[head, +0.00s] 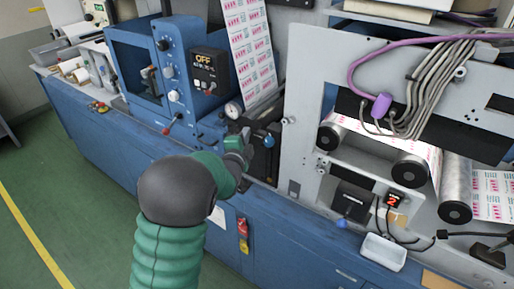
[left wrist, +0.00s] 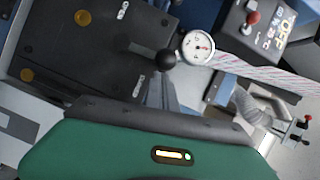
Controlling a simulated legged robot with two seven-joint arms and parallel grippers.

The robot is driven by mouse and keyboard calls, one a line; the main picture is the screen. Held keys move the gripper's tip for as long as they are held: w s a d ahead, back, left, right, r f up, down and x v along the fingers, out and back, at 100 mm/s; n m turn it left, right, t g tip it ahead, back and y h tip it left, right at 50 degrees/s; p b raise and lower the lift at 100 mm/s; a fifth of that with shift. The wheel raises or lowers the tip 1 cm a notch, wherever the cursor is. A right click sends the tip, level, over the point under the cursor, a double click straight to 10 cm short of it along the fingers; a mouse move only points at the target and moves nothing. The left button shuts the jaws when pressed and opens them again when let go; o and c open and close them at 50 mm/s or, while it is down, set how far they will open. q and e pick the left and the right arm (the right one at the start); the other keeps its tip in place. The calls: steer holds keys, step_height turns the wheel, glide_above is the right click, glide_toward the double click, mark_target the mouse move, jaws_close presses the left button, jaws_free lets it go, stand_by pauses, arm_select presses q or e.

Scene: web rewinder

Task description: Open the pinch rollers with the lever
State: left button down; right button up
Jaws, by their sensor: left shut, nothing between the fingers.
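My left gripper (head: 246,138) reaches from below to the dark block beside the tall grey panel. It is shut and empty. In the left wrist view the closed grey fingers (left wrist: 162,84) point at a black ball knob (left wrist: 167,59), which looks like the lever's end. The ball is at or just beyond the fingertips; I cannot tell whether they touch. The ball stands by a black plate (left wrist: 75,55) with white lettering and brass-coloured round heads. In the head view the gripper hides most of this spot. My right gripper is not in view.
A dial gauge (left wrist: 197,47) sits close to the ball. A blue knob (head: 268,141) is just right of the gripper. The grey panel (head: 305,100) and web rollers (head: 410,170) stand to the right, a control box (head: 209,70) to the upper left. Green floor is clear at left.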

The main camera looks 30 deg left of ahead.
arm_select(q)
steer(key=shift+a+r+n+g+h, duration=0.3)
steer(key=shift+a+r+n, duration=0.05)
steer(key=shift+a+n, duration=0.95)
steer(key=shift+a, duration=0.05)
steer(key=shift+w+a+h, duration=0.15)
steer(key=shift+a+h, duration=0.15)
steer(key=shift+a, duration=0.6)
